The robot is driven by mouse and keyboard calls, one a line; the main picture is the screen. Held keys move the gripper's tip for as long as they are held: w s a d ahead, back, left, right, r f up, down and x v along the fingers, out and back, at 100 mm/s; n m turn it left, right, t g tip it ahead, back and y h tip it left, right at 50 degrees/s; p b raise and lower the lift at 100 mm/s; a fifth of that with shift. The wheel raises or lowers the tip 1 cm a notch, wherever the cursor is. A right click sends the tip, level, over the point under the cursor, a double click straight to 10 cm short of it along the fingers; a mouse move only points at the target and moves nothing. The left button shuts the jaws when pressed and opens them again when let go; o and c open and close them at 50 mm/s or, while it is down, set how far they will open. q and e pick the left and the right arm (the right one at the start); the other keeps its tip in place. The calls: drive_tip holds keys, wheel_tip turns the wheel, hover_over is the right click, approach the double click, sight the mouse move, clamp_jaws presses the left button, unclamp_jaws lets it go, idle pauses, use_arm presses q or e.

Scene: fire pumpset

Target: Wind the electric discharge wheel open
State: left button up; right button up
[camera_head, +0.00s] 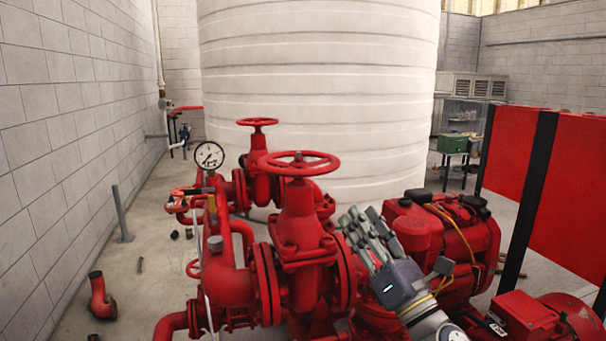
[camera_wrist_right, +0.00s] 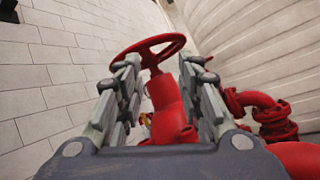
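The near wheel (camera_head: 300,171) sits level on top of a large red valve (camera_head: 300,220) at the centre. The far wheel (camera_head: 257,122) is behind it, a little to the left. No label shows which one is the electric discharge wheel. My right gripper (camera_head: 354,222) is to the right of the near valve and below its wheel, apart from the rim. In the right wrist view a red wheel (camera_wrist_right: 178,45) lies ahead, beyond the spread fingers (camera_wrist_right: 160,70). Nothing is between the fingers. My left gripper is not in view.
A pressure gauge (camera_head: 209,155) stands left of the valves. A red engine (camera_head: 465,235) and a red motor (camera_head: 525,315) are at the right, with red panels (camera_head: 565,190) behind. A large white tank (camera_head: 320,80) rises behind the valves. Open floor (camera_head: 155,225) lies at the left.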

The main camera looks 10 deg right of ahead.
sight(307, 173)
drive_tip(key=a+r+n+g+y, duration=0.2)
drive_tip(key=r+n+g+y, duration=0.25)
drive_tip(key=n, duration=0.75)
drive_tip(key=a+r+n+g+y, duration=0.25)
drive_tip(key=n+g+y, duration=0.2)
drive_tip(key=n, duration=0.85)
drive_tip(key=w+a+n+p, duration=0.1)
drive_tip(key=w+p, duration=0.1)
drive_tip(key=w+a+n+p, duration=0.1)
drive_tip(key=w+n, duration=0.1)
drive_tip(key=w, duration=0.1)
drive_tip(key=w+a+r+n+g+h+p, duration=0.1)
drive_tip(key=w+a+p, duration=0.1)
drive_tip(key=shift+w+r+n+p, duration=0.1)
drive_tip(key=shift+w+n+p, duration=0.25)
drive_tip(key=shift+w+n, duration=0.05)
drive_tip(key=shift+w+a, duration=0.5)
drive_tip(key=shift+w, duration=0.05)
drive_tip(key=shift+c, duration=0.6)
clamp_jaws()
